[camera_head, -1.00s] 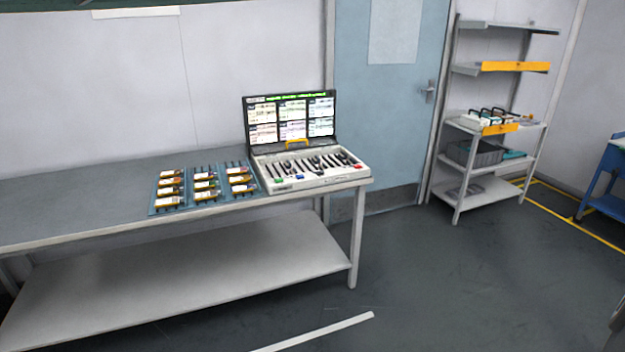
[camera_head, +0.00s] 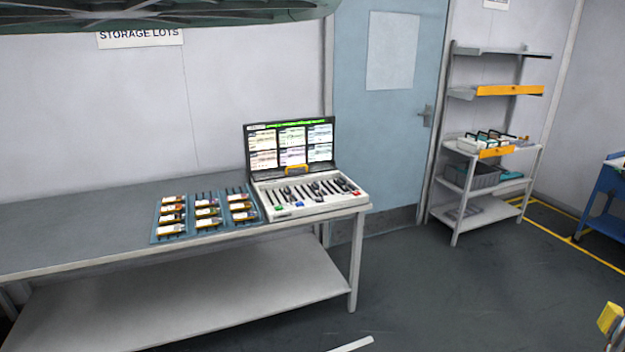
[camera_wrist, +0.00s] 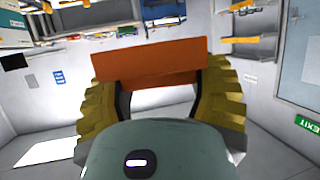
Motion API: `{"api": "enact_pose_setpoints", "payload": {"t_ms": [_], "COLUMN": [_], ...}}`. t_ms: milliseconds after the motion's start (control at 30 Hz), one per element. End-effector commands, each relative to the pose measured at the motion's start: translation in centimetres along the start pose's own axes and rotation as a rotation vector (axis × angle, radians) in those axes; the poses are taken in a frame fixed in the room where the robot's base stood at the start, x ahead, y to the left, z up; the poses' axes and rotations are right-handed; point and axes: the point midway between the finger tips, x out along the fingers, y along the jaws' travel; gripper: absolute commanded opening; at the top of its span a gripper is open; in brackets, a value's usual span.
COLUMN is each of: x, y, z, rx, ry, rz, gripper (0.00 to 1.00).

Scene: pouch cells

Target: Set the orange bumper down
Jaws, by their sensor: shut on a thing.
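The orange bumper (camera_wrist: 150,62) is a flat orange block that spans my gripper (camera_wrist: 158,84) in the wrist view. The two yellow ribbed fingers are shut on it from both sides. The bumper is held up in the air, with walls and floor behind it. In the head view only a yellow tip (camera_head: 609,317) of what seems to be my gripper shows at the lower right edge, and the bumper is not visible there.
A grey bench (camera_head: 90,255) holds blue trays (camera_head: 168,238) of pouch cells and a tester case (camera_head: 318,205) with a lit screen. A shelf rack (camera_head: 458,205) stands right of the blue door (camera_head: 385,130). The floor between is clear.

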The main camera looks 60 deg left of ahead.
Motion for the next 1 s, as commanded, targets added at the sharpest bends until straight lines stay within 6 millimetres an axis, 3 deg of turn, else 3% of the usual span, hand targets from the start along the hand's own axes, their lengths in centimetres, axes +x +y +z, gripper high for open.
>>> {"api": "enact_pose_setpoints", "payload": {"t_ms": [33,1000], "x": [-1.0,-10.2], "y": [0.0,0.0], "z": [-2.3,-24.6], "rx": [-0.001,0.001], "ry": [0.0,0.001], "rz": [0.0,-0.001], "gripper": [0.39,0.39]}}
